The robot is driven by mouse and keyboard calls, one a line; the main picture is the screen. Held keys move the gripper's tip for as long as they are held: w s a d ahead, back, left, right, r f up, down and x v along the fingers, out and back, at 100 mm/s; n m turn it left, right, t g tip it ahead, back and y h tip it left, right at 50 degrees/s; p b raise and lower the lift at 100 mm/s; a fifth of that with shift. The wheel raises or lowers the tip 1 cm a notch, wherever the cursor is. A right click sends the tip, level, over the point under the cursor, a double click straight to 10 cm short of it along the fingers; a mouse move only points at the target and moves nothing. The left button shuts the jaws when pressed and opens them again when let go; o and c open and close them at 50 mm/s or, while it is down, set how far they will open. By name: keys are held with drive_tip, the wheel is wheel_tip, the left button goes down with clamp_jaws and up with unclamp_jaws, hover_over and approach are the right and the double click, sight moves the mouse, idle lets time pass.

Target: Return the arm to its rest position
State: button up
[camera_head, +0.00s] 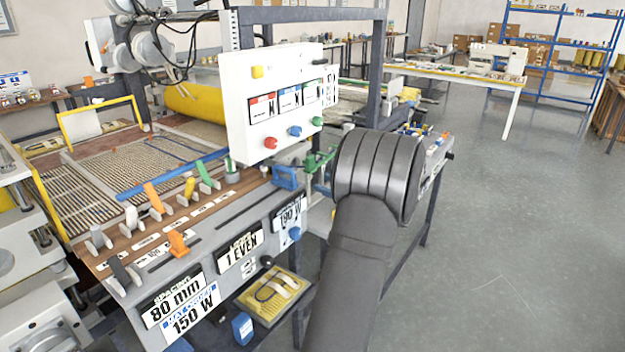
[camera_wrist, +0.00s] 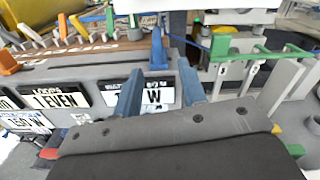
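My arm (camera_head: 365,230) is a dark grey, bulky shape at the centre right of the head view, bent in front of the lamination machine. It hides my gripper in that view. In the wrist view my gripper (camera_wrist: 160,88) shows two blue-grey fingers held apart, with nothing between them. Behind them is a label (camera_wrist: 158,98) ending in "W" on the machine's front panel. A blue upright part (camera_wrist: 158,50) stands on the panel just beyond the fingertips; I cannot tell the exact gap.
The machine's front ledge carries several coloured levers (camera_head: 155,198). A white control box (camera_head: 278,100) rises behind them. Green brackets (camera_wrist: 260,52) stand right of my fingers. A yellow tray (camera_head: 272,297) sits low in front. The grey floor (camera_head: 500,240) at right is clear.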

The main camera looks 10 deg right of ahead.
sight(290, 171)
drive_tip(key=shift+s+d, duration=0.45)
drive_tip(key=x, duration=1.7)
drive_tip(key=shift+a+f, duration=0.15)
drive_tip(key=shift+a, duration=0.2)
drive_tip(key=shift+s+d, duration=0.1)
drive_tip(key=shift+d, duration=0.1)
drive_tip(key=v, duration=1.7)
drive_tip(key=shift+d, duration=0.15)
